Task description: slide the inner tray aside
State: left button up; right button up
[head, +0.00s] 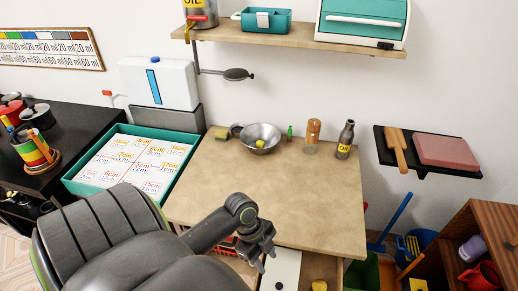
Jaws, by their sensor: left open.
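My left gripper (265,262) is open and empty at the table's front edge, with its fingers pointing down. Just right of it and below the tabletop is a flat white panel (289,264), which may be the inner tray; I cannot tell for sure. It lies in what looks like an open wooden drawer (321,264). A small dark round spot shows on the white panel near the bottom of the picture. I cannot tell whether the gripper touches the panel. My right gripper is not in view.
The wooden table (290,205) is mostly bare. A metal bowl (262,136), a bottle (345,140) and a wooden mill (313,131) stand at its back. A teal-rimmed box (72,183) is at left. A red basket (222,246) is partly hidden behind my arm.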

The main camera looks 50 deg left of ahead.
pick_arm(q)
jog(key=v, duration=0.5)
jog(key=shift+a+r, duration=0.15)
jog(key=shift+r, duration=0.25)
